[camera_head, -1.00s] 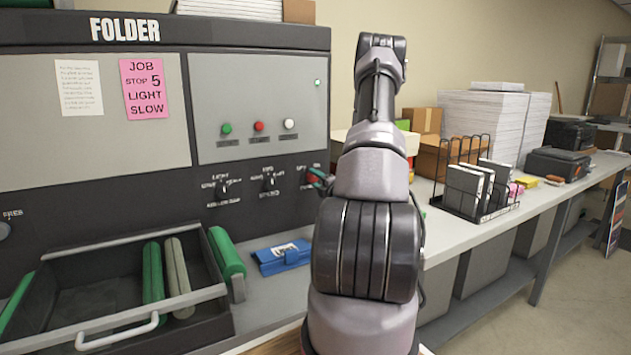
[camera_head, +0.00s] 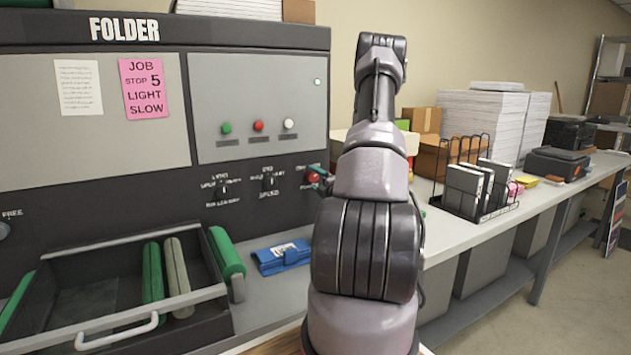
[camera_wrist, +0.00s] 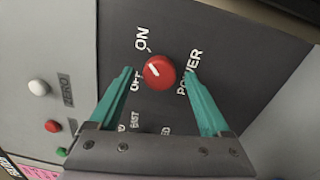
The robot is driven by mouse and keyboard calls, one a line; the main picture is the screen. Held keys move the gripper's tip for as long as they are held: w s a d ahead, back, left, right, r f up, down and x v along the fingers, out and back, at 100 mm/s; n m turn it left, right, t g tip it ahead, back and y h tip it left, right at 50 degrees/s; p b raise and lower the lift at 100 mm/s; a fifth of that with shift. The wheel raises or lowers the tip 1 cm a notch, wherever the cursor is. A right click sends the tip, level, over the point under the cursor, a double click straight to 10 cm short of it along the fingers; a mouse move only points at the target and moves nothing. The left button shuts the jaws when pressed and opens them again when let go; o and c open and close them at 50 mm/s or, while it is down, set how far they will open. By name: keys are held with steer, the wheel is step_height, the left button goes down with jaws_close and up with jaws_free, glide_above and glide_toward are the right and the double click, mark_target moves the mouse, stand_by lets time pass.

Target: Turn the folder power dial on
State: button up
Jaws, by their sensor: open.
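The red power dial (camera_wrist: 159,72) is on the dark folder panel in the wrist view, with a short slanted white mark on its face. The labels ON, OFF and POWER are printed around it; I cannot tell for certain which label the mark points to. My gripper (camera_wrist: 158,76) is open, with one teal finger on each side of the dial. I cannot tell whether either finger touches it. In the head view, the dial (camera_head: 312,178) shows at the right end of the folder (camera_head: 260,105), partly hidden by my gripper and arm.
Two black dials (camera_head: 269,181) sit left of the power dial. Green, red and white buttons (camera_head: 258,126) are above them. An open tray (camera_head: 85,343) with rollers and a blue pouch (camera_head: 281,257) are below. A wire rack (camera_head: 452,215) stands on the counter at right.

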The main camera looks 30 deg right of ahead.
steer(key=s, duration=1)
steer(key=shift+s+a+f, duration=0.2)
steer(key=shift+s+a, duration=0.1)
steer(key=shift+s, duration=0.05)
